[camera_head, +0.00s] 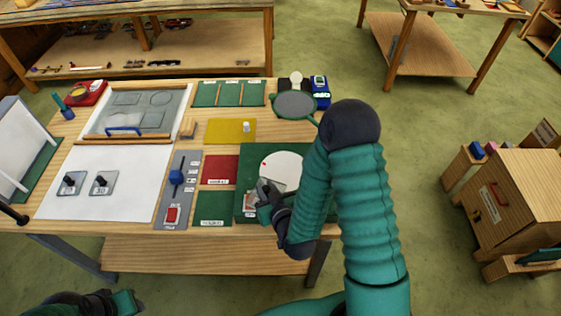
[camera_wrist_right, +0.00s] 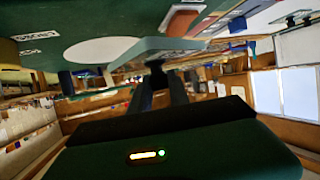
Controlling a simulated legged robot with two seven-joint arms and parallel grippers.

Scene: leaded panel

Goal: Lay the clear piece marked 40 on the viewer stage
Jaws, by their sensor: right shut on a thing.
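My right gripper (camera_head: 268,192) is over the front left part of a dark green board with a white disc (camera_head: 282,164), which looks like the viewer stage. It is shut on a thin grey-blue clear plate, which shows from its edge in the right wrist view (camera_wrist_right: 160,46). The plate is close to the green surface and partly overlaps the disc there; I cannot tell whether it touches. Its mark is not readable. Two other clear pieces with dark knobs, a left one (camera_head: 72,183) and a right one (camera_head: 103,183), lie on a white sheet (camera_head: 130,205).
A red mat (camera_head: 219,169), a small green mat (camera_head: 213,208) and a grey strip with blue and red blocks (camera_head: 177,195) lie left of the board. A yellow mat (camera_head: 228,131) and a green round holder (camera_head: 294,104) are behind. My right arm hides the board's right side.

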